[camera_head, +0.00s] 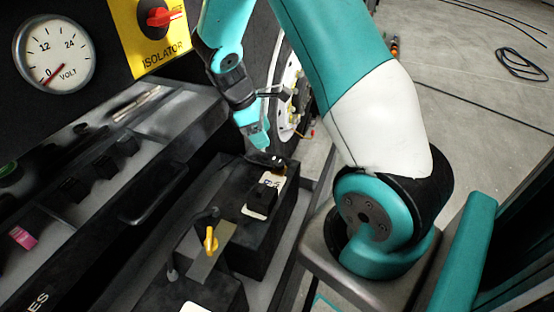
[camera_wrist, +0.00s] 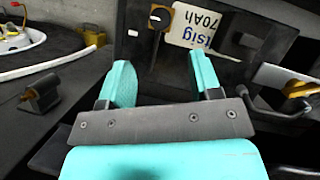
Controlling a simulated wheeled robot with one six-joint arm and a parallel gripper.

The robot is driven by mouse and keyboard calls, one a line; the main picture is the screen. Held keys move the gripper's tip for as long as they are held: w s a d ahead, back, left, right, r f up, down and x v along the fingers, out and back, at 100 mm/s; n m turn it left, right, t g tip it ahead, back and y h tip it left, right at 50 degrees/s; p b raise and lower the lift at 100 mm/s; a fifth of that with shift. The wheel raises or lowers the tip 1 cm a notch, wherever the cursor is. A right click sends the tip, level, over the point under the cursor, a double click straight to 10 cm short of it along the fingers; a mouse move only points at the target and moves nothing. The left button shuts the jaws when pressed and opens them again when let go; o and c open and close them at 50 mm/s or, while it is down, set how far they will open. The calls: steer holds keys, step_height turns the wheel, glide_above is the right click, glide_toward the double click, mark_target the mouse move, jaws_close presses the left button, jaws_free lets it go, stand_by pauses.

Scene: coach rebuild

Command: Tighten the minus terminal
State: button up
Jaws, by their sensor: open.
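My gripper (camera_wrist: 163,75) is open and empty, its two teal fingers apart over the dark battery (camera_wrist: 145,70). In the head view my gripper (camera_head: 268,158) hangs at the far end of the battery (camera_head: 270,245), near its pale label (camera_head: 264,192). A dark knob with an orange edge (camera_wrist: 160,17) sits beside the label in the wrist view, beyond the fingertips and not between them. I see no minus mark, so I cannot tell which fitting is the minus terminal. My gripper hides part of the battery's far end in the head view.
A yellow lever (camera_head: 211,240) stands on a strap near the battery. A red isolator switch (camera_head: 164,17) and a voltmeter (camera_head: 54,52), needle near 0, are on the panel at upper left. A wheel (camera_head: 290,95) stands behind my gripper. A dark block (camera_wrist: 40,95) lies left.

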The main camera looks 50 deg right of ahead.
mark_target(279, 162)
steer(key=x, duration=1)
steer(key=shift+f, duration=0.15)
steer(key=shift+c, duration=0.2)
steer(key=c, duration=0.9)
